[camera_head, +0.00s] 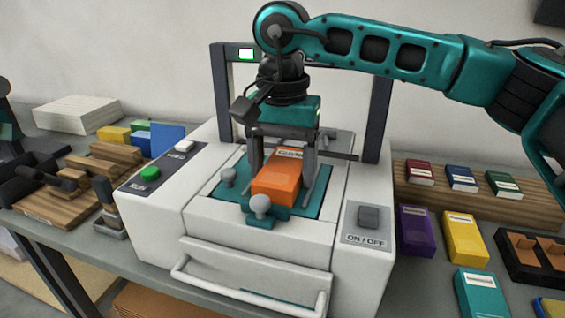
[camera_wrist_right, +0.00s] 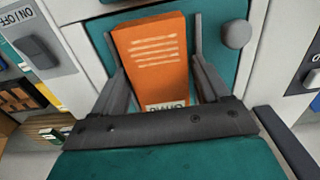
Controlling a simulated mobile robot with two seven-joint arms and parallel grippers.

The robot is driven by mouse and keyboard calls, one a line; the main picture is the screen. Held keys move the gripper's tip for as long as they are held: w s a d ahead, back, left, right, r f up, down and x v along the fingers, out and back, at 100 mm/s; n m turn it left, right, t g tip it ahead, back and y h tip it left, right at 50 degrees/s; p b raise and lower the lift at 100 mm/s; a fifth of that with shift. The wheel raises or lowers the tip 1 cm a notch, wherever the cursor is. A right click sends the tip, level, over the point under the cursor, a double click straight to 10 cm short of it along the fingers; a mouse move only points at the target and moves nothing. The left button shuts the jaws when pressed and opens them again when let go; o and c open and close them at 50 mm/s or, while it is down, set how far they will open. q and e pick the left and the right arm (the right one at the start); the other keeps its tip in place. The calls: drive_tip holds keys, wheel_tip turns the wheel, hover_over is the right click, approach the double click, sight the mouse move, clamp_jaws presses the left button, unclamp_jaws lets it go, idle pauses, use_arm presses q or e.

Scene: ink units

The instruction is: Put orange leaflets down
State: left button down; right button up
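The orange leaflets (camera_head: 276,184) form a block with a white label, lying on the teal bed (camera_head: 322,208) of the white machine. The block also shows in the right wrist view (camera_wrist_right: 157,58), label end toward the gripper. My right gripper (camera_head: 281,178) points down over the block with one finger on each side. In the wrist view, its fingers (camera_wrist_right: 152,55) stand slightly apart from the block's sides, with narrow gaps showing. The block's underside is hidden. My left gripper is not in view.
A dark upright frame (camera_head: 375,110) flanks the gripper. Round knobs (camera_head: 261,205) stand on the bed. Purple (camera_head: 416,231), yellow (camera_head: 464,238) and teal (camera_head: 481,294) packs lie right. Wooden blocks and stamps (camera_head: 107,205) are left. An ON/OFF switch (camera_head: 369,217) sits on the machine's right.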

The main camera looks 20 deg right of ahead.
sight(283, 168)
drive_tip(key=shift+o, duration=1)
wheel_tip(283, 168, up, 12)
drive_tip(key=p, duration=0.1)
drive_tip(key=shift+r+p, duration=0.15)
drive_tip(key=shift+p, duration=0.25)
drive_tip(key=shift+s, duration=0.1)
